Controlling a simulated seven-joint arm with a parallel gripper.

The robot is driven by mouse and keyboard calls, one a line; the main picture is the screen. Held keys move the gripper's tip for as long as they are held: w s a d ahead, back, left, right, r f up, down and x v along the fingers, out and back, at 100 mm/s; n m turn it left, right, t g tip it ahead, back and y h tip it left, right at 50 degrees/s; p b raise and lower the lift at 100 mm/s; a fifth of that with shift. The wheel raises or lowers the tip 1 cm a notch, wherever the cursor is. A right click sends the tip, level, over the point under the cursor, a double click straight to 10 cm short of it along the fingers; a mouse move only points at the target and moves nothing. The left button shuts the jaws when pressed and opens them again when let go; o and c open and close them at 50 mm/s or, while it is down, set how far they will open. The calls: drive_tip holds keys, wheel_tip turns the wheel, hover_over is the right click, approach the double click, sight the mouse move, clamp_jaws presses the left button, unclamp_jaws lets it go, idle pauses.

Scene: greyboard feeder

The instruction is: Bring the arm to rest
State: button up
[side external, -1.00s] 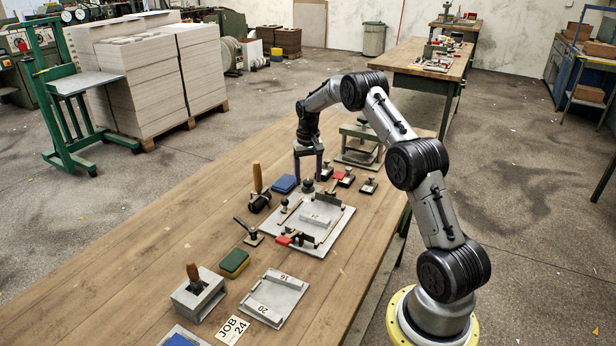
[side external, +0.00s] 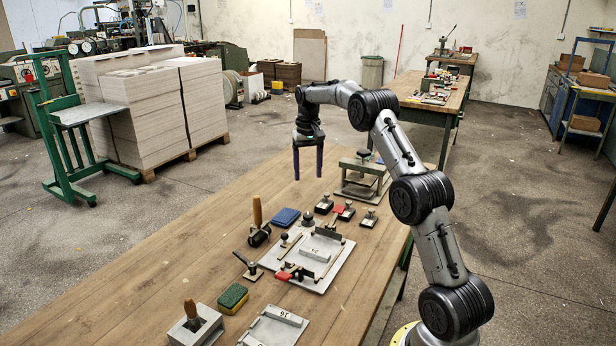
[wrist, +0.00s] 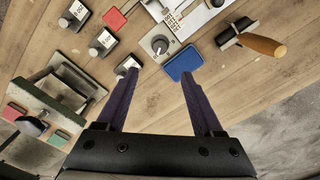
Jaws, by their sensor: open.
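My gripper (side external: 308,172) is open and empty. It hangs with its fingers pointing down above the far part of the wooden bench (side external: 150,285). In the wrist view my gripper (wrist: 160,78) shows two dark purple fingers well apart, with bare wood between them. Beyond the fingertips in that view are a blue pad (wrist: 184,63) and a round black knob (wrist: 159,45). In the side view the blue pad (side external: 285,217) lies left of and nearer than my gripper, clear of it.
A grey plate fixture (side external: 325,265) with clamps lies mid-bench. A small press (side external: 362,180) stands right of my gripper. Small black blocks (side external: 324,204) with labels sit between them. The bench's left side is clear.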

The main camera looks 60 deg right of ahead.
drive_tip(key=w+a+r+n+t+h, duration=0.1)
drive_tip(key=a+r+n+t, duration=0.1)
drive_tip(key=a+r, duration=0.9)
drive_tip(key=s+a+r+n+t, duration=0.2)
drive_tip(key=s+a+r, duration=0.65)
drive_tip(key=a, duration=0.35)
drive_tip(key=s+a+n+t, duration=0.1)
drive_tip(key=s+a+n, duration=0.2)
drive_tip(key=s+a, duration=0.65)
drive_tip(key=s+a+f+n+y, duration=0.1)
drive_tip(key=s+f+n, duration=0.1)
drive_tip(key=s+f, duration=0.9)
drive_tip(key=shift+s+a+f+t, duration=0.2)
drive_tip(key=shift+s+f+t, duration=0.1)
drive_tip(key=shift+s+f, duration=0.15)
